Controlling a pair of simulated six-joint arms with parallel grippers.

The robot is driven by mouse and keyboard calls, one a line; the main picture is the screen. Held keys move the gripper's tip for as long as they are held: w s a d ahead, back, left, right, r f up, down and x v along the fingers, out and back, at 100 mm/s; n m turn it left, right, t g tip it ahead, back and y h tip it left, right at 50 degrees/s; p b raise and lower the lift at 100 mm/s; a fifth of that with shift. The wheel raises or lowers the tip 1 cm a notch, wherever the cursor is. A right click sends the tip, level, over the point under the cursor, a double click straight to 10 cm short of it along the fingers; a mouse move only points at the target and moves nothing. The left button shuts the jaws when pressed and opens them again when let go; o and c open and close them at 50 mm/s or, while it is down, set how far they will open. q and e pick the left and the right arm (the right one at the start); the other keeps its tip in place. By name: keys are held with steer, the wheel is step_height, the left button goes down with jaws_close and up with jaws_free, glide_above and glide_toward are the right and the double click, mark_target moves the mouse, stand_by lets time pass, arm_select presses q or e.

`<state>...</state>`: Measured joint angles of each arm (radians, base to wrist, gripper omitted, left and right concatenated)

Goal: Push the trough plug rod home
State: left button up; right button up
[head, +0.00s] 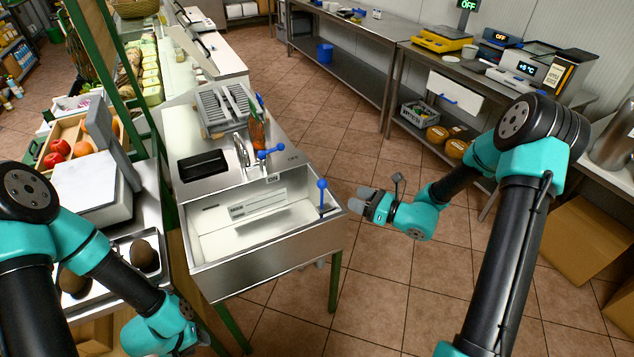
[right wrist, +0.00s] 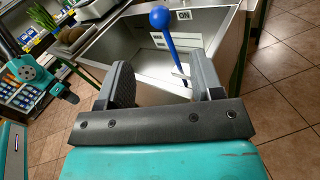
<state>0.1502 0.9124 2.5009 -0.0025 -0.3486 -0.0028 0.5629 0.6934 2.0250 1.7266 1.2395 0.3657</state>
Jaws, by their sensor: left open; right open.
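The trough plug rod (head: 321,193) is a thin upright rod with a blue ball knob, at the right end of the steel trough (head: 270,264). In the right wrist view the blue rod (right wrist: 164,34) stands ahead, between the lines of my fingers. My right gripper (head: 362,200) is open and empty, just right of the trough's right wall, apart from the rod. It also shows in the right wrist view (right wrist: 160,88). My left gripper (head: 200,340) is low at the left, in front of the trough; its fingers are barely seen. The rod's lower end is hard to make out.
A faucet (head: 243,152) with a blue lever (head: 270,151) stands behind the basin. A dish rack (head: 222,108) sits on the drainboard. A scale (head: 92,192) and fruit crate (head: 72,143) are at left. Open tiled floor lies right of the trough.

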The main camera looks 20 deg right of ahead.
steer(key=x, duration=1.4)
steer(key=shift+w, duration=0.15)
jaws_close()
